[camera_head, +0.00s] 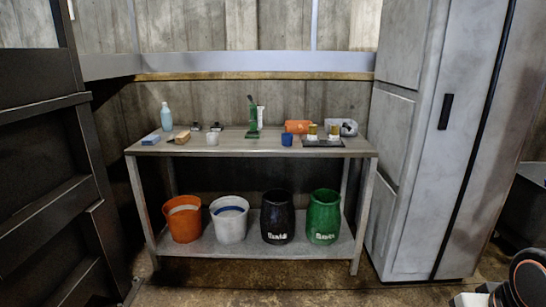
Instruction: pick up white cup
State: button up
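A small white cup (212,139) stands upright on the metal table (190,151), left of its middle near the front. A small blue cup (287,139) stands on the same table to the right. Part of my arm shows at the bottom right corner, well away from the table. My gripper cannot be made out in this view.
The tabletop also holds a light blue bottle (166,117), a blue block (150,139), a green bottle (252,116), and an orange item (297,127). Several buckets stand on the lower shelf. A grey cabinet (410,160) flanks the right; a dark frame (55,150) stands left.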

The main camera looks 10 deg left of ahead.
aim_at(213, 138)
jog(key=i, duration=1.7)
